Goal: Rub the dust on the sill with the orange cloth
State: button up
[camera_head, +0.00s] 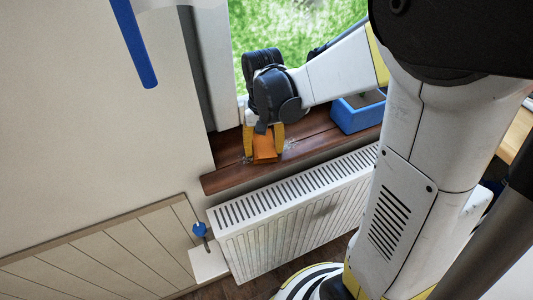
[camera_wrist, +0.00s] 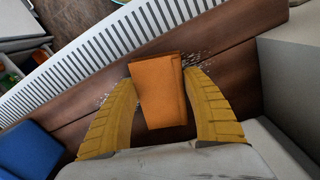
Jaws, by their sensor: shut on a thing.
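The orange cloth (camera_head: 264,146) is a folded block on the brown wooden sill (camera_head: 318,128), near the sill's left end. My gripper (camera_head: 264,143) reaches down to the sill with its yellow fingers on both sides of the cloth. In the wrist view the cloth (camera_wrist: 158,90) sits between the fingertips of my gripper (camera_wrist: 160,95), which is shut on it. Pale speckled dust (camera_wrist: 196,58) shows on the sill beside the cloth, and more dust (camera_head: 290,146) lies to its right in the head view. What lies under the cloth is hidden.
A blue box (camera_head: 352,115) stands on the sill to the right of my gripper. A white radiator (camera_head: 290,218) with a slotted top is below the sill's front edge. The window frame (camera_head: 219,65) and wall stand close at the left.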

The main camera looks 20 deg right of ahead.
aim_at(273, 142)
jog(key=shift+w, duration=0.3)
jog(key=shift+d+f, duration=0.1)
jog(key=shift+d, duration=1.45)
jog(key=shift+s, duration=2)
jog(key=shift+d, duration=1.65)
jog(key=shift+w, duration=2)
notch_tip(273, 142, up, 6)
jog(key=p, duration=0.4)
